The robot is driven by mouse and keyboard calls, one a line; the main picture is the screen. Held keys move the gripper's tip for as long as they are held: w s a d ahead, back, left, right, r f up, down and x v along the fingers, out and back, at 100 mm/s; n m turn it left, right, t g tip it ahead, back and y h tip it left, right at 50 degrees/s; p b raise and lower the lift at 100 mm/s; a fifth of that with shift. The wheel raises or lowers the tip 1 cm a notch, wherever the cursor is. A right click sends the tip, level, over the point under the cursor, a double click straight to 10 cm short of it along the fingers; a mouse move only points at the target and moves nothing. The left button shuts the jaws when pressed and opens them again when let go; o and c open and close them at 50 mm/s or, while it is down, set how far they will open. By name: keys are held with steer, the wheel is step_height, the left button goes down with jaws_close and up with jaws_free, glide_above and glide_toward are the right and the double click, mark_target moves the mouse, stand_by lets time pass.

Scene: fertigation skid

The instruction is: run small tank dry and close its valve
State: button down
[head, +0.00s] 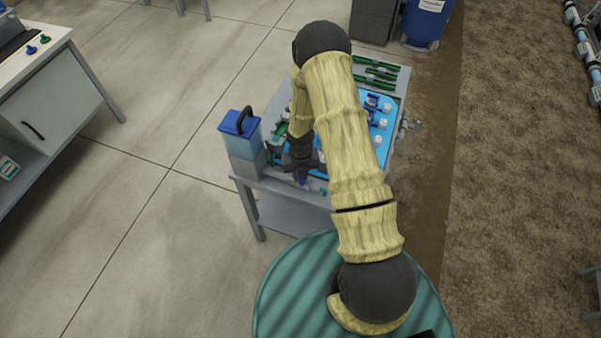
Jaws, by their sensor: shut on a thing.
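The small tank (243,148) stands at the left front corner of the skid table. It has a blue lid with a dark carrying handle and a see-through body with pale blue liquid in it. My gripper (303,176) points down just right of the tank, over the front edge of the table. It is shut on a small blue part (303,182), which looks like a valve handle. My arm and gripper hide most of it, so I cannot tell how the valve is turned.
The skid table (290,206) carries a blue tray (384,146) with white and blue fittings, and green pipe pieces (376,70) at the back. A blue bin (427,20) stands behind. A workbench (50,85) is at far left. The floor between is clear.

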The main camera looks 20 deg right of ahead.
steer(key=n+p, duration=0.3)
steer(key=n, duration=0.4)
steer(key=shift+r, duration=0.2)
steer(key=n+p, duration=0.4)
steer(key=n, duration=0.1)
steer(key=shift+n+p, duration=0.35)
steer(key=shift+n, duration=0.15)
steer(key=shift+f, duration=0.2)
steer(key=c, duration=1.2)
jaws_free()
step_height(320, 180, up, 10)
steer(key=p, duration=1)
steer(key=shift+r, duration=0.1)
